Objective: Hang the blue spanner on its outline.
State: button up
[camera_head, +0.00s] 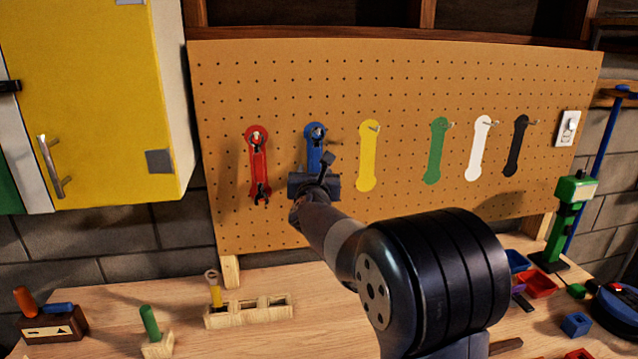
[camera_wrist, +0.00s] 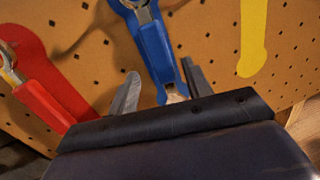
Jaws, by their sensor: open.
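The blue spanner (camera_head: 314,155) hangs upright at the blue outline (camera_head: 316,126) on the pegboard, its ring end at the hook. It also shows in the wrist view (camera_wrist: 153,45), with its lower end between my fingers. My gripper (camera_head: 315,172) is open just below and in front of it, one finger to each side (camera_wrist: 160,72). A gap shows between the spanner and each finger. My gripper hides the spanner's lower end in the head view.
A red spanner (camera_head: 259,165) hangs to the left, close to my gripper. Yellow (camera_head: 367,160), green (camera_head: 436,155), white and black outlines are bare to the right. A wooden rack (camera_head: 250,313) holding a yellow spanner (camera_head: 215,293) stands on the bench. A yellow cabinet (camera_head: 95,95) is at left.

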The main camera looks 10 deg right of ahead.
jog(key=shift+w+d, duration=0.15)
jog(key=shift+w, duration=0.3)
jog(key=shift+c, duration=0.2)
grip_shut()
dwell(0.5)
jog(key=shift+o, duration=0.2)
grip_release()
